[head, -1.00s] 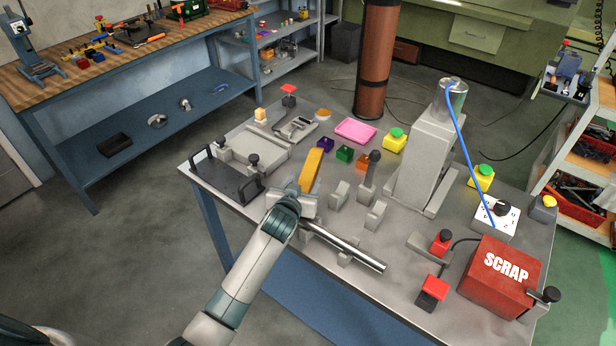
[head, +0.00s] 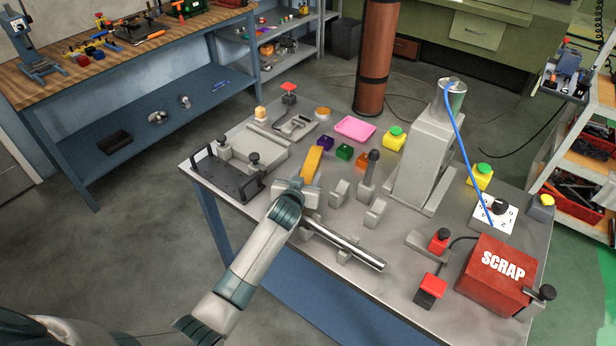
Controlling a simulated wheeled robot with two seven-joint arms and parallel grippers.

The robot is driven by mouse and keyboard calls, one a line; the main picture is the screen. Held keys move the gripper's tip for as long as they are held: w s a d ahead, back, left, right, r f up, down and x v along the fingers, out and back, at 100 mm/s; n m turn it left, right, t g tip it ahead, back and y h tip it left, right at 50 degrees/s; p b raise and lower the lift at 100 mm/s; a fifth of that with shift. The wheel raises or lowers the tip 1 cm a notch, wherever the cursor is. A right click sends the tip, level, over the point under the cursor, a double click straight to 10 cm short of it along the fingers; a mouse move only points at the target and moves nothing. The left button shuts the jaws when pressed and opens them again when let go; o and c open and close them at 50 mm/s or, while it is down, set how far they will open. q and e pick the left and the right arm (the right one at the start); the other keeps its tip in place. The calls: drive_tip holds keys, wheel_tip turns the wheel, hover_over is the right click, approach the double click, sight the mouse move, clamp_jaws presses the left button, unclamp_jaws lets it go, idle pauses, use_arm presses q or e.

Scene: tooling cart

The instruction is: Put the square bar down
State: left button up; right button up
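My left gripper (head: 307,188) is over the middle of the cart top, seen from behind. A yellow, flat-sided bar (head: 312,164), which looks like the square bar, sticks out beyond it, tilted in the picture. The gripper appears shut on its near end; the fingers themselves are hidden by the hand. I cannot tell whether the bar touches the cart top. A shiny steel bar (head: 350,247) that looks round lies on small grey supports (head: 344,256) just right of my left wrist. My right gripper is not in view.
Grey blocks (head: 339,192) and an upright post (head: 370,168) stand right of the gripper. A black-handled plate (head: 228,174) lies left. Purple (head: 325,144), green (head: 345,152) and orange (head: 362,159) blocks and a pink tray (head: 355,129) lie behind. A red SCRAP box (head: 495,278) stands right.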

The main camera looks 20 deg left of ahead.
sight(308, 176)
use_arm(q)
clamp_jaws()
drive_tip(key=shift+w+r, duration=0.1)
drive_tip(key=shift+r, duration=0.1)
drive_tip(key=shift+r, duration=0.15)
drive_tip(key=shift+r+b, duration=0.3)
drive_tip(key=shift+r, duration=0.4)
wheel_tip(308, 176, up, 2)
drive_tip(key=shift+d+r+b, duration=0.15)
drive_tip(key=shift+r+b, duration=0.1)
drive_tip(key=shift+b, duration=0.2)
drive_tip(key=s+d+r+b, duration=0.2)
drive_tip(key=d+r, duration=0.5)
drive_tip(key=d, duration=0.4)
drive_tip(key=shift+s+b, duration=0.25)
drive_tip(key=shift+b, duration=0.6)
